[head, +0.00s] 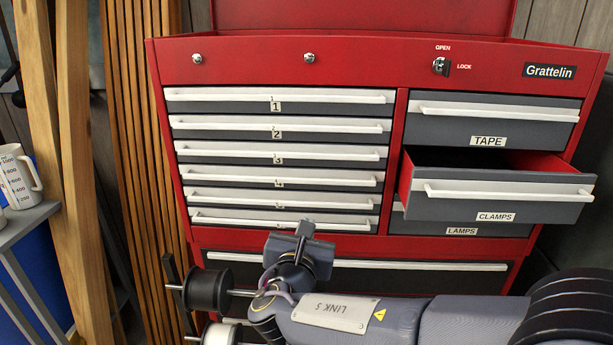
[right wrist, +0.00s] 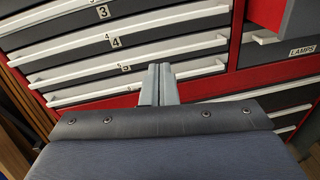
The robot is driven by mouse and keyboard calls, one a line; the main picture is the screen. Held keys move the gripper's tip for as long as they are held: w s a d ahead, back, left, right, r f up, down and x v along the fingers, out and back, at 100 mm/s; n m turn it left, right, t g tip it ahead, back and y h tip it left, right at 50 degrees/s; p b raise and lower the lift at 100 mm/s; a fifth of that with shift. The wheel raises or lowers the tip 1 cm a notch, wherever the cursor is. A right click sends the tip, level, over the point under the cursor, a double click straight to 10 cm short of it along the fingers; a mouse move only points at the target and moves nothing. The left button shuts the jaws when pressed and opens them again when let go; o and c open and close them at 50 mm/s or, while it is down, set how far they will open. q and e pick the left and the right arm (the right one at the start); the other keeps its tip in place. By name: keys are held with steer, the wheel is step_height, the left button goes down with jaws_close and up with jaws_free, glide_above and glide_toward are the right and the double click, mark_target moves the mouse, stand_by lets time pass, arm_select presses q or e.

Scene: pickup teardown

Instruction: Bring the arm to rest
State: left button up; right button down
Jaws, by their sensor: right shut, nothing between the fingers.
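My right arm comes in from the lower right in the head view. I cannot tell from these views whether the fingertips touch the cabinet. My left gripper is not in view.
The CLAMPS drawer (head: 497,198) is pulled open, between the TAPE drawer (head: 490,118) and the LAMPS drawer (head: 460,230). The numbered drawers look closed. Wooden boards (head: 73,170) stand at left, near a measuring jug (head: 17,175) on a grey shelf (head: 30,220).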

steer(key=s+d+f+m+g+h+p, duration=0.1)
steer(key=s+d+m+g+h, duration=0.3)
steer(key=d, duration=0.6)
steer(key=w+d+f+m+g+p, duration=0.1)
steer(key=d+m+g, duration=0.2)
steer(key=d+m, duration=0.5)
steer(key=s+d+f+m+g+y+p, duration=0.2)
steer(key=s+d+f+m+g, duration=0.15)
steer(key=s+d+m, duration=0.4)
steer(key=s+a+r+m+g+y+p, duration=0.1)
steer(key=s+m+y+p, duration=0.3)
steer(key=s+m, duration=1.2)
steer(key=s+y, duration=0.1)
steer(key=y, duration=0.2)
steer(key=shift+r, duration=0.15)
steer(key=shift+s, duration=0.1)
